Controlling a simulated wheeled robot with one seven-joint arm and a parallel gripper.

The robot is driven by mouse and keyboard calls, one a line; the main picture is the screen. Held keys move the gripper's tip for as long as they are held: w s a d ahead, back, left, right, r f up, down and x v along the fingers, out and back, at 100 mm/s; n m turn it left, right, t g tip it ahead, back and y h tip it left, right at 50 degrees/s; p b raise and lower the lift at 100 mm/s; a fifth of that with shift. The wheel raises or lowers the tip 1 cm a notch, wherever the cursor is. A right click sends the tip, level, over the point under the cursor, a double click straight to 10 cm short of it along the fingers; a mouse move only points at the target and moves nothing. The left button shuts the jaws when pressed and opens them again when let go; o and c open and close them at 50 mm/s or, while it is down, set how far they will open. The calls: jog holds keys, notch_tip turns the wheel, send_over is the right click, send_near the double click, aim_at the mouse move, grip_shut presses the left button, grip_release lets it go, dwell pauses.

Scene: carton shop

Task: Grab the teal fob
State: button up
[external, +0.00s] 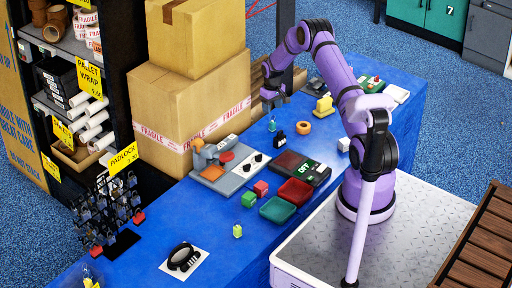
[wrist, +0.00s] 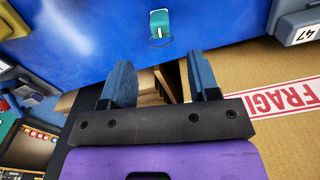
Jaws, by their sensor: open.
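The teal fob (wrist: 159,22) lies on the blue tabletop near the top edge of the wrist view, with a thin ring at its lower end. In the external view the fob (external: 271,125) is a small teal shape on the far part of the table, below the gripper. My gripper (external: 273,100) is raised above the table. In the wrist view its two blue-grey fingers (wrist: 160,78) are apart with nothing between them, and the fob appears beyond their tips, not touching them.
Taped cartons (external: 190,110) stand along the table's far edge, left of the gripper. Near the fob are a black item (external: 279,138), an orange tape ring (external: 303,128) and a yellow block (external: 323,107). Bare blue tabletop surrounds the fob in the wrist view.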

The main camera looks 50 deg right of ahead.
aim_at(272, 121)
notch_tip(272, 121, down, 10)
jog(key=shift+w+r, duration=0.15)
dwell(0.4)
jog(key=shift+c, duration=0.2)
jog(key=c, duration=0.9)
